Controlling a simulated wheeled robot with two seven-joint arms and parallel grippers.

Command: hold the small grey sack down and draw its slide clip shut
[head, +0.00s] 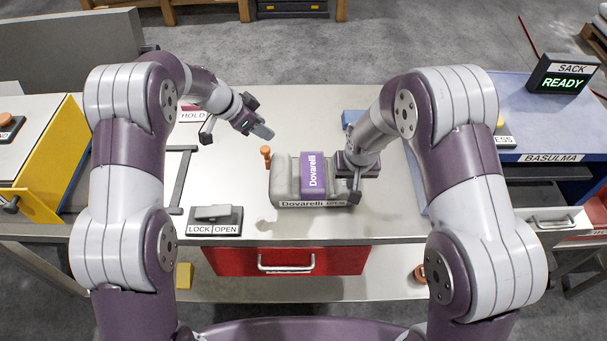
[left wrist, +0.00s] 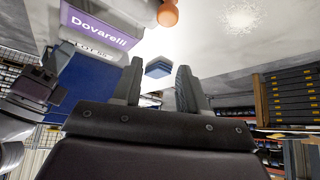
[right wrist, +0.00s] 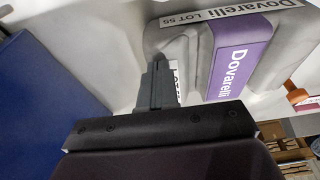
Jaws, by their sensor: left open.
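The small grey sack (head: 285,181) with a purple Dovarelli band lies on the worktop's middle. An orange knob (head: 265,151), apparently the slide clip's handle, stands at its left end. The sack also shows in the left wrist view (left wrist: 105,22), with the knob (left wrist: 168,13) beside it, and in the right wrist view (right wrist: 190,55). My left gripper (head: 257,117) is open and empty, above and left of the knob. Its fingers are apart in the left wrist view (left wrist: 158,75). My right gripper (head: 356,188) is shut at the sack's right end; contact is unclear. Its fingers are together (right wrist: 159,75).
A LOCK/OPEN switch box (head: 214,219) sits front left of the sack. A dark bracket (head: 180,180) lies farther left. A blue block (head: 353,117) is behind the right arm. A display (head: 563,74) reads SACK READY.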

